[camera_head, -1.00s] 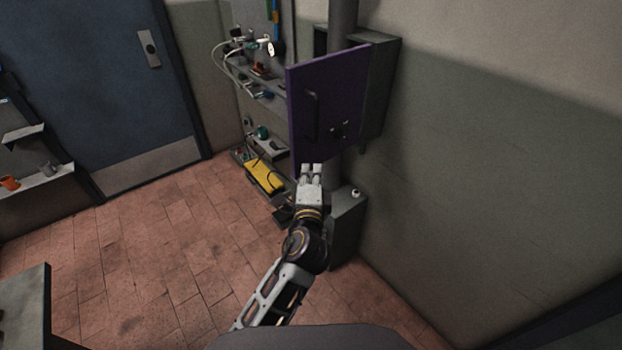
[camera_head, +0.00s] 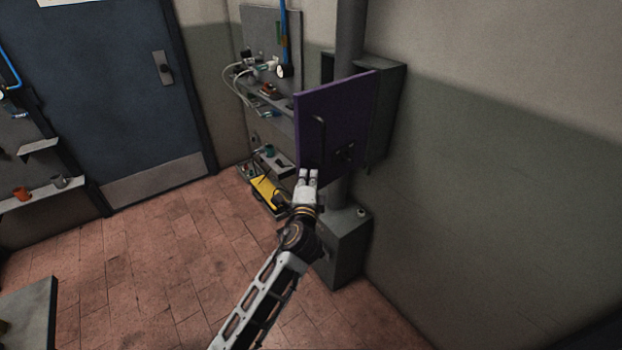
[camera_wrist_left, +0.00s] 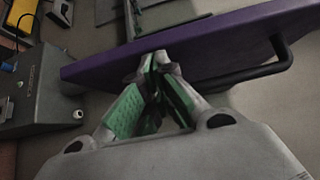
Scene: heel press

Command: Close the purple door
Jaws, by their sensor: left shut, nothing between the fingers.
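The purple door (camera_head: 333,112) stands open, swung out from a grey wall cabinet (camera_head: 392,100) beside a vertical post. My left gripper (camera_head: 308,175) is at the door's lower edge in the head view. In the left wrist view, the gripper (camera_wrist_left: 157,65) is shut and empty, its fingertips close to the edge of the purple door (camera_wrist_left: 200,45); I cannot tell whether they touch. The handle (camera_wrist_left: 250,75) lies to the right of the fingers there. My right gripper is not in view.
A grey box (camera_head: 345,250) stands on the floor below the cabinet. Shelves with cables and tools, including a yellow item (camera_head: 267,193), are behind the door to the left. A blue door (camera_head: 105,90) is at the back left. The tiled floor (camera_head: 165,270) is clear.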

